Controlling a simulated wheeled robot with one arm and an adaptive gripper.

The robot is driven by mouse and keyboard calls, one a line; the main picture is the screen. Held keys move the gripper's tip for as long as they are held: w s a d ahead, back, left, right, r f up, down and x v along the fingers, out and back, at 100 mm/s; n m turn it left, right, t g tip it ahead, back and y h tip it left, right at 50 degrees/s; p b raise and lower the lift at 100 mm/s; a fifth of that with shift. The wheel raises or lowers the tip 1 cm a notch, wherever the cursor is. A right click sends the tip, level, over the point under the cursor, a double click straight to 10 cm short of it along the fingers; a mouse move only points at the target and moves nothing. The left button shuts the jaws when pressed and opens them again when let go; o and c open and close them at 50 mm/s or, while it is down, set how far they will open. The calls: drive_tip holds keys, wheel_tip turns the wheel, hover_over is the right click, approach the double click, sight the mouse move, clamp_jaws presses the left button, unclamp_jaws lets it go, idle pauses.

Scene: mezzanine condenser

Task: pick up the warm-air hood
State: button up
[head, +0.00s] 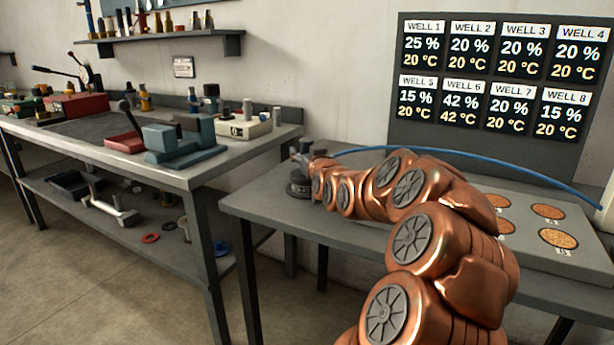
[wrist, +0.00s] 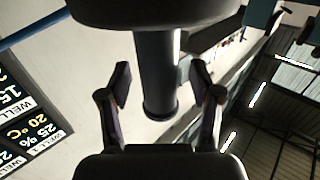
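A dark grey piece (head: 299,187) with a wide round base and a narrower upright top stands at the left end of the near table; I take it to be the warm-air hood. In the wrist view my gripper (wrist: 160,78) is open. Its two fingers stand either side of the hood's dark round stem (wrist: 157,60), with a visible gap on each side. The hood's wide dark body (wrist: 155,12) fills the top of that view.
A blue hose (head: 470,158) arches over the near table (head: 258,207). A raised panel with round cork-coloured wells (head: 558,238) is at right, below a display board (head: 495,75). A cluttered workbench (head: 185,178) stands at left, with a gap between the tables.

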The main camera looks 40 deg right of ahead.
clamp_jaws()
idle(0.3)
idle(0.3)
